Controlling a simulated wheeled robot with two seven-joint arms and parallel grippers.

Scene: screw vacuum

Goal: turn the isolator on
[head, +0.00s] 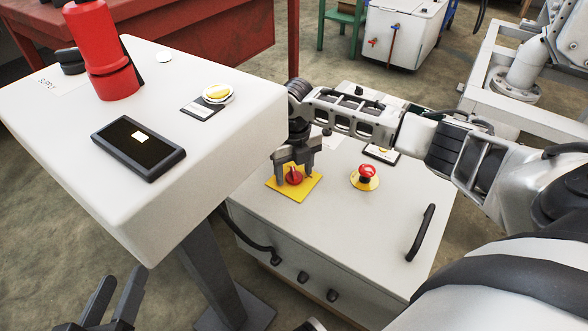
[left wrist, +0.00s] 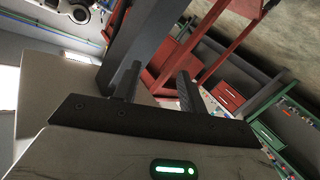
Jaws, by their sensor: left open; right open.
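The isolator is a red rotary knob (head: 294,178) on a yellow square plate (head: 281,187), on top of the white cabinet (head: 330,235). My right gripper (head: 293,172) points down over the knob, with one open finger on each side of it. I cannot tell whether the fingers touch the knob. My left gripper (head: 119,283) is open and empty at the lower left, away from the cabinet; its two fingers also show in the left wrist view (left wrist: 156,88).
A red emergency button (head: 367,173) on a yellow base sits right of the isolator. A black handle (head: 421,232) is near the cabinet's right edge.

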